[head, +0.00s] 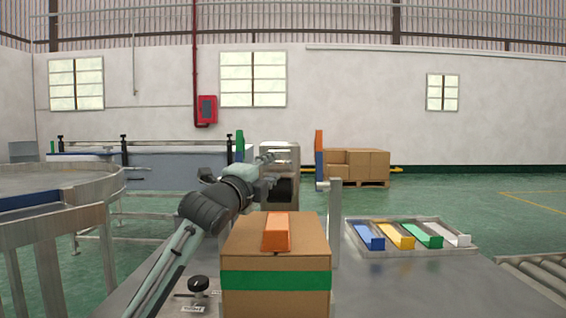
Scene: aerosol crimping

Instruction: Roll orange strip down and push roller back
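A cardboard box (242,238) stands on the metal table in front of me. The orange strip (277,230) lies on its top and reaches the near top edge. A green band (275,280) crosses the box's front. My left gripper (270,172) is behind and above the box, left of its centre line; its fingers are small and dark, so I cannot tell whether they are open or shut. A dark shape behind the box, close to the gripper, may be the roller, but I cannot make it out surely. My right gripper is not in view.
A tray (350,236) at the right holds blue (368,236), yellow (396,236), green (422,235) and white (449,234) strips. A metal post (335,225) stands by the box's right side. A black knob (199,284) is at its left. Roller conveyor (530,272) lies far right.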

